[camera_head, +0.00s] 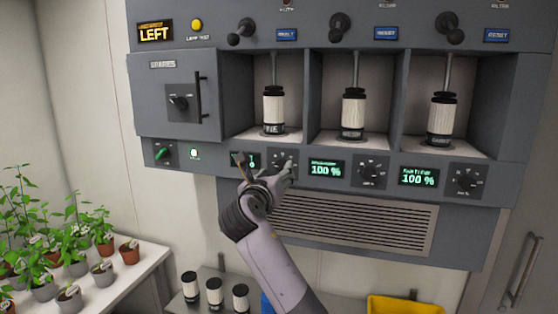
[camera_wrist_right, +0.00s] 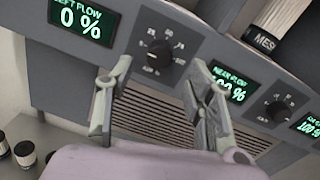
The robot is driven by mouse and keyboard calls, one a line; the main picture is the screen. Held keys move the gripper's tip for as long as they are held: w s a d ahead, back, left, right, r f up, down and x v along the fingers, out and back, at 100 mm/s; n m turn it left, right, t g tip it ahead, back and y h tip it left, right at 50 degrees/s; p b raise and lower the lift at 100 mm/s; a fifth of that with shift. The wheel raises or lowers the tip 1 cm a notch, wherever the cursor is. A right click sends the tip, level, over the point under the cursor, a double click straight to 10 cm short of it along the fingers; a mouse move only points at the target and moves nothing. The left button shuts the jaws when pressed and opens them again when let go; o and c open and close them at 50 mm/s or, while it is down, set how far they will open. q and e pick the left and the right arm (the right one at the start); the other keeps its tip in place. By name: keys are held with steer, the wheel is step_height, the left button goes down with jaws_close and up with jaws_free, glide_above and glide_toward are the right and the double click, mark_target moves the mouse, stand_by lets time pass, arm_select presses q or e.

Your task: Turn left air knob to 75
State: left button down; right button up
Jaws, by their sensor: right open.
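The left air knob (camera_wrist_right: 158,54) is a dark round knob on a square dial plate, with 25, 50 and 75 marks visible around it in the right wrist view. The left flow display (camera_wrist_right: 84,22) beside it reads 0 %. My right gripper (camera_wrist_right: 160,66) is open and empty, its two fingers on either side of the knob in this view; contact cannot be told. In the head view my right gripper (camera_head: 266,169) is in front of the left dial plate and partly covers the knob and display. My left gripper is not in view.
The middle display (camera_head: 326,170) and right display (camera_head: 418,177) read 100 %, each beside its own knob. White filter cartridges (camera_head: 353,108) stand in bays above. A vent grille (camera_head: 350,222) lies below. Potted plants (camera_head: 60,245) stand at left, and spare cartridges (camera_head: 214,291) below.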

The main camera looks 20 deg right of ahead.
mark_target(280, 166)
steer(key=shift+p+x, duration=0.6)
steer(key=shift+x, duration=1.55)
steer(key=shift+c, duration=0.5)
jaws_close()
